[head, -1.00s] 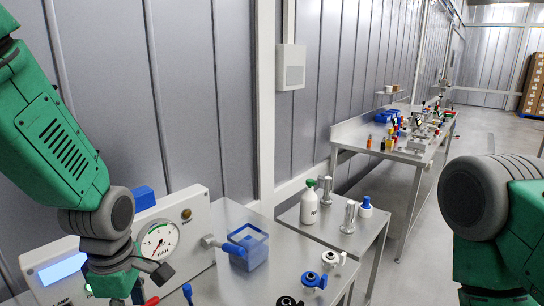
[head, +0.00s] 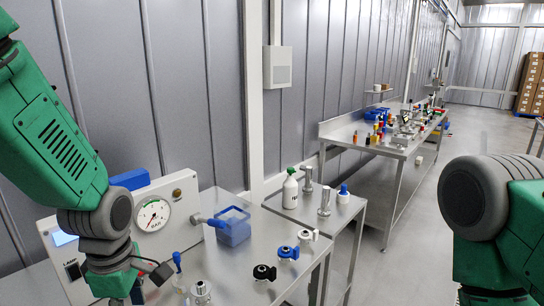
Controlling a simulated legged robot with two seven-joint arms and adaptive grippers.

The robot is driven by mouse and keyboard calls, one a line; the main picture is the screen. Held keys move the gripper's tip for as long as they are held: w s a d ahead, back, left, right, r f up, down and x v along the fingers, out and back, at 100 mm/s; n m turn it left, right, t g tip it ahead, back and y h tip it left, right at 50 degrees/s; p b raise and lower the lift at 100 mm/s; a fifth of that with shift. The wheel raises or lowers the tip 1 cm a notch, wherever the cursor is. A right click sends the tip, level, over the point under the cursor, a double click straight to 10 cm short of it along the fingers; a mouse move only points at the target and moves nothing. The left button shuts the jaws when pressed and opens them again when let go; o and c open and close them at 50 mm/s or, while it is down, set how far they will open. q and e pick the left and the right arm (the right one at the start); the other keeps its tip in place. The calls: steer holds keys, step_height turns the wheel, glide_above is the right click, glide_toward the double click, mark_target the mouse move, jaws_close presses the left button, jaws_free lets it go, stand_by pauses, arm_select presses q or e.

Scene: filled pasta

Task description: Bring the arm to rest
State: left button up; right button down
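My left arm (head: 58,140) comes in from the left and hangs down in front of the panel. Its gripper (head: 135,283) is at the bottom left, above the near bench and in front of the grey panel with the gauge (head: 152,215). The fingertips are cut off or hidden, so I cannot tell if it is open or shut. My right arm (head: 505,225) shows only as a grey rounded joint and green link at the right edge. Its gripper is out of view.
The near bench (head: 225,272) bears a blue open box (head: 233,226), blue, white and black knobbed fittings, and a blue-topped tool (head: 178,268). A side table holds a white bottle (head: 290,188) and metal cylinders. A long cluttered table (head: 345,130) stands behind.

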arm_select(q)
steer(key=s+a+f+m, duration=0.1)
steer(key=s+f+m, duration=0.4)
steer(key=f, duration=0.3)
steer(key=s+a+f+m, duration=0.1)
steer(key=s+f+m, duration=0.35)
steer(key=f, duration=0.45)
steer(key=s+a+f+m, duration=0.1)
steer(key=s+f+m, duration=0.35)
steer(key=s, duration=0.35)
steer(key=s+a+f+m, duration=0.2)
steer(key=s+f+m, duration=0.25)
steer(key=s, duration=0.35)
steer(key=w+f+b, duration=0.2)
steer(key=f+b, duration=0.6)
steer(key=b, duration=0.1)
steer(key=w+d+f+m+b, duration=0.1)
steer(key=f+b, duration=0.8)
steer(key=b, duration=0.1)
steer(key=shift+w+d+f, duration=0.15)
steer(key=shift+w+d, duration=0.1)
steer(key=shift+w, duration=0.1)
arm_select(e)
step_height(320, 180, down, 19)
steer(key=shift+s+d, duration=0.15)
arm_select(q)
steer(key=shift+w, duration=0.1)
